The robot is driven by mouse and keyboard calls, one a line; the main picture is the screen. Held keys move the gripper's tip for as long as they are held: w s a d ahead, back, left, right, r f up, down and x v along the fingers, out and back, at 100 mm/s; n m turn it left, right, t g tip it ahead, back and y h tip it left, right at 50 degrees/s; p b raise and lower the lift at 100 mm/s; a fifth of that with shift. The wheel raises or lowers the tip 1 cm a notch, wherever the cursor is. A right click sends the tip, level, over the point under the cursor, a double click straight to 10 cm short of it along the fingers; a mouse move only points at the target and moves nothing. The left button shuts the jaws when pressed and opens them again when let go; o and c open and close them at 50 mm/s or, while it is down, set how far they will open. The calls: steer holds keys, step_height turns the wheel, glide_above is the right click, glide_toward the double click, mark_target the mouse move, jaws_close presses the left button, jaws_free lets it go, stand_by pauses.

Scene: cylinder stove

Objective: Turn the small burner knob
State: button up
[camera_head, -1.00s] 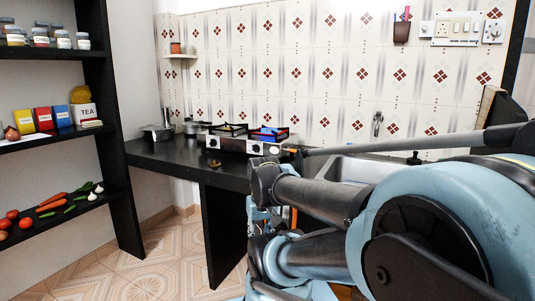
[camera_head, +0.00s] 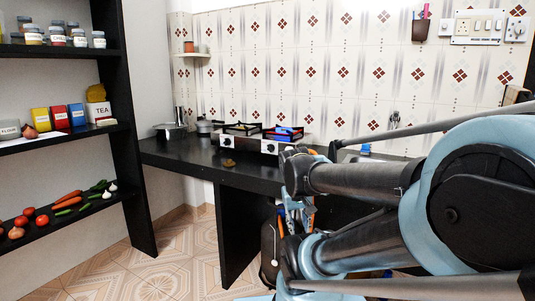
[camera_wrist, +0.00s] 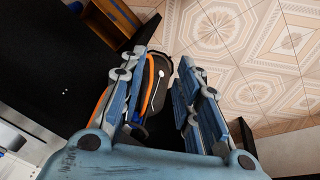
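A blue object (camera_head: 284,133) sits at the right burner. In the wrist view my gripper (camera_wrist: 164,62) points down past the counter edge, its fingers apart with nothing between them. It is away from the knobs.
The black counter (camera_head: 190,152) has a small brown object (camera_head: 229,162) near the stove. A dark shelf (camera_head: 135,150) with jars and vegetables stands at left. A dark bin (camera_head: 269,252) with a white utensil stands under the counter. The tiled floor (camera_head: 170,250) is clear at front left.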

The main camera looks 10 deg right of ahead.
mark_target(270, 148)
steer(key=w+d+r+t+h, duration=0.1)
steer(key=w+r+t+h, duration=0.2)
steer(key=w, duration=0.8)
steer(key=w+d+r+t+h, duration=0.1)
steer(key=w+r+h, duration=0.3)
steer(key=w, duration=0.8)
steer(key=w+a+t, duration=0.1)
steer(key=w+a, duration=0.1)
steer(key=w, duration=0.1)
steer(key=w+a+r+t+h, duration=0.1)
steer(key=w+a, duration=0.1)
steer(key=w, duration=0.1)
steer(key=w+a+r+t, duration=0.1)
steer(key=w+a+t, duration=0.1)
steer(key=w, duration=0.1)
steer(key=shift+w+a+r, duration=0.15)
steer(key=shift+w+r, duration=0.05)
steer(key=shift+w, duration=0.2)
steer(key=w+a+t, duration=0.1)
steer(key=w+a, duration=0.1)
steer(key=a, duration=0.1)
steer(key=w+a+t, duration=0.1)
steer(key=a, duration=0.1)
steer(key=w+a+n+t+h, duration=0.1)
steer(key=w+a+t, duration=0.1)
steer(key=a, duration=0.1)
steer(key=shift+w+a, duration=0.3)
steer(key=shift+w, duration=0.05)
steer(key=x, duration=1.7)
steer(key=shift+w, duration=0.15)
